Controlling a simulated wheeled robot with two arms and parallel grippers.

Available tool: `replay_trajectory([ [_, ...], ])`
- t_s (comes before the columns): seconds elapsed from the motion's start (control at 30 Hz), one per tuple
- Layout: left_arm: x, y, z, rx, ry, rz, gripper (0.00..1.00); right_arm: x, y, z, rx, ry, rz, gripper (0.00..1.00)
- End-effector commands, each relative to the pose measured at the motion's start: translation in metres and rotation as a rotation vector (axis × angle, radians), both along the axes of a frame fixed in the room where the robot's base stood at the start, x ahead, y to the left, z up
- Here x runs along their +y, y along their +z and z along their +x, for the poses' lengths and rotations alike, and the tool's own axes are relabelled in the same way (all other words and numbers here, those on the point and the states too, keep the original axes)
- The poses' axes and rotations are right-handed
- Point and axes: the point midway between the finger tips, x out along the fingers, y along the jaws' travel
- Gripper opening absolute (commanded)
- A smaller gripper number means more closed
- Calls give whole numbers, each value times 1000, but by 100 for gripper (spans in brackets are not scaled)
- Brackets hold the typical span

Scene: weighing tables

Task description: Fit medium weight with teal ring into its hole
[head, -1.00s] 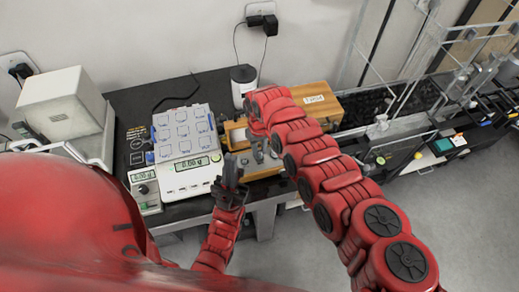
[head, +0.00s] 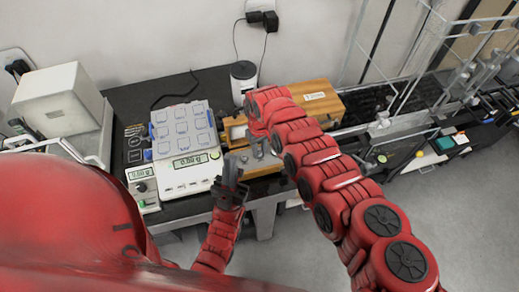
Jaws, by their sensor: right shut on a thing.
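The wooden weight case (head: 318,100) stands right of the scale, with its open front part holding small grey metal pieces under my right arm. My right gripper (head: 259,147) points down over this front part and is shut on a small weight, which is mostly hidden. No teal ring can be made out, and the holes are too small or covered to tell. My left gripper (head: 232,168) is just left of the case, beside the scale's front right corner. Whether its fingers are apart is unclear.
A white scale (head: 188,173) with a gridded top (head: 182,130) and a lit display stands left of the case. A smaller device (head: 143,187) is beside it. A white cylinder (head: 243,78) stands behind. A grey-white box (head: 58,98) is far left.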

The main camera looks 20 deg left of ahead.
Motion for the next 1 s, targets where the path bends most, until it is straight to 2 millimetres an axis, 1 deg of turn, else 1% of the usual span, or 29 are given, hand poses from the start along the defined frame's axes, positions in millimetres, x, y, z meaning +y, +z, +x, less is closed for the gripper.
replay_trajectory([
  [0.1, 0, -5, 0, 0, 0, 0, 0, 0, -4, 0, -1, 0, 1, 0],
  [0.4, 0, -4, 0, 0, 0, 0, 0, 0, -4, 0, 0, 0, 0, 0],
  [0.43, 0, -4, 0, 0, 0, 0, 0, 0, -4, 0, 0, 0, 0, 30],
  [0.57, 0, -4, 0, 0, 0, 0, 0, 0, -4, 0, 0, 0, 0, 53],
  [0.6, 0, -4, 0, 0, 0, 0, 0, 0, -4, 0, 0, 0, 0, 60],
  [0.9, 0, -4, 0, 0, 0, 0, 0, 0, -4, 0, 0, 0, 0, 61],
  [1.0, 0, -4, 0, 0, 0, 0, 0, -1, 0, 1, -1, -2, 1, 61],
])
